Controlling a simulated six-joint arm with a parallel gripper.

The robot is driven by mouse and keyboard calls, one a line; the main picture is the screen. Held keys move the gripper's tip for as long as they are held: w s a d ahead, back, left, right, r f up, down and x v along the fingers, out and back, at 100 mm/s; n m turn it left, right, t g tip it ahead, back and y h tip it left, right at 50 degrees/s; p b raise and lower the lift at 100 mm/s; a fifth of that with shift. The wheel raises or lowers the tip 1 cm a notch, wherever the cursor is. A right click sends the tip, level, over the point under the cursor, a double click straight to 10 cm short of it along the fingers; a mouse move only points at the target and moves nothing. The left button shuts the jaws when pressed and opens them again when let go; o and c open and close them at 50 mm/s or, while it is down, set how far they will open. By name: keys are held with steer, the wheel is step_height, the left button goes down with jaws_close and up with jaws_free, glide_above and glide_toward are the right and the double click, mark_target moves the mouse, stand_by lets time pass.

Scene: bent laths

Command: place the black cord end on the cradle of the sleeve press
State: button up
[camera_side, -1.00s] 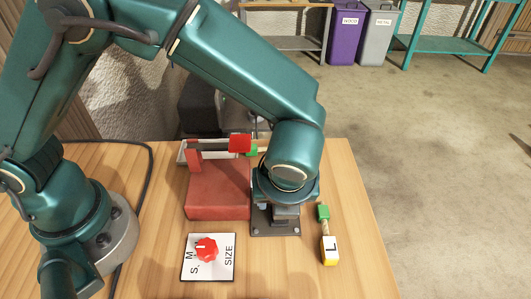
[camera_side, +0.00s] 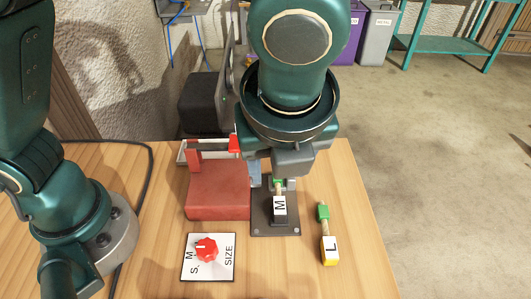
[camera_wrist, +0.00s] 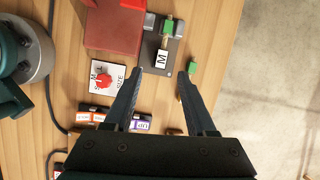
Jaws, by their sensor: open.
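The black cord end (camera_side: 280,211), marked M, lies on the dark base plate (camera_side: 262,229) of the sleeve press. Its green tip (camera_side: 279,183) points to the grey cradle part at the back; whether it is fully seated I cannot tell. The wrist view also shows the black cord end (camera_wrist: 162,58) and its green tip (camera_wrist: 169,27), in line across the plate. My gripper (camera_wrist: 160,78) is open and empty, raised above the press, its fingertips apart from the cord end. In the side view my gripper hides the press's upper part.
A yellow cord end (camera_side: 329,250) marked L, with a green tip, lies right of the press. A red block (camera_side: 218,192) stands to the left. A red size dial (camera_side: 206,248) sits on a white card in front. The wrist view shows labelled coloured pieces (camera_wrist: 112,118) near the fingers.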

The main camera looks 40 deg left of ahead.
steer(key=s+a+n+t+h, duration=0.1)
steer(key=s+a+n, duration=0.2)
steer(key=a+n, duration=0.5)
steer(key=s+a+r+n+t+h, duration=0.1)
steer(key=s+a+n+h, duration=0.1)
steer(key=a+n, duration=0.7)
steer(key=s+n, duration=0.1)
steer(key=n, duration=0.7)
steer(key=shift+s+r+t, duration=0.25)
steer(key=shift+t, duration=0.05)
